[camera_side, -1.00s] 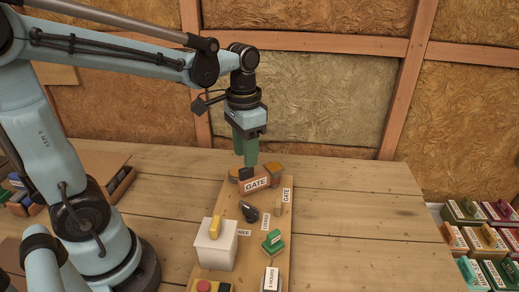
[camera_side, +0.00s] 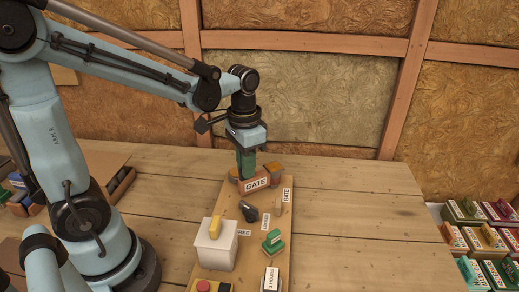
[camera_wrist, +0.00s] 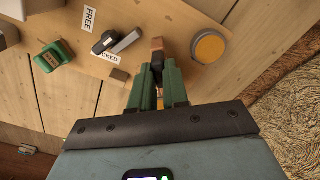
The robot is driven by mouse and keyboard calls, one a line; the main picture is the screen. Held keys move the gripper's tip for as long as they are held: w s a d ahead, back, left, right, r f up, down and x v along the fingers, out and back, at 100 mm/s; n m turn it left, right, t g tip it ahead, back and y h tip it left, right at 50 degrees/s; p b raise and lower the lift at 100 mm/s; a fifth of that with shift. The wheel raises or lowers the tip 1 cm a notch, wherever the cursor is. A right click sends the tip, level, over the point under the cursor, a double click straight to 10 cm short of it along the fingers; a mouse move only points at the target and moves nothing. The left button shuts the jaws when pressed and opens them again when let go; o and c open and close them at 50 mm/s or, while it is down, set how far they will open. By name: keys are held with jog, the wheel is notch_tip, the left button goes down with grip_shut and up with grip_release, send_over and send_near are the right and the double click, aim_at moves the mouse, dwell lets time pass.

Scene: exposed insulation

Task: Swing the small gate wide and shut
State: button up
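The small gate (camera_side: 257,183) is a reddish-brown bar marked GATE, between two orange-topped posts at the far end of a wooden board (camera_side: 215,258). My gripper (camera_side: 247,176) points down at the gate's left part, its green fingers at the bar's top. In the wrist view the gripper (camera_wrist: 158,68) has a finger on each side of a dark piece at the gate (camera_wrist: 157,46). The fingers hide most of that piece, and I cannot tell whether they press on it. One post's round orange top (camera_wrist: 209,47) shows right of the fingers.
A black lever (camera_side: 249,211), a green block (camera_side: 272,243) and a white box with a yellow handle (camera_side: 215,243) stand on the same board. Several coloured boxes (camera_side: 480,240) are at the right. The table right of the board is clear.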

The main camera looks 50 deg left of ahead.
jog(key=shift+d, duration=0.2)
grip_shut()
jog(key=n, duration=0.1)
jog(key=d+n, duration=0.1)
jog(key=shift+d+n, duration=0.3)
jog(key=shift+n, duration=0.1)
jog(key=d+n, duration=0.1)
jog(key=n, duration=0.1)
jog(key=shift+w+d+n, duration=0.25)
jog(key=shift+d+n, duration=0.1)
jog(key=shift+n, duration=0.05)
jog(key=shift+w+d+n, duration=0.35)
jog(key=shift+d+n, duration=0.35)
jog(key=shift+n, duration=0.5)
jog(key=shift+w+d+n, duration=0.55)
jog(key=shift+d+n, duration=0.1)
jog(key=shift+n, duration=0.65)
jog(key=o, duration=0.7)
grip_release()
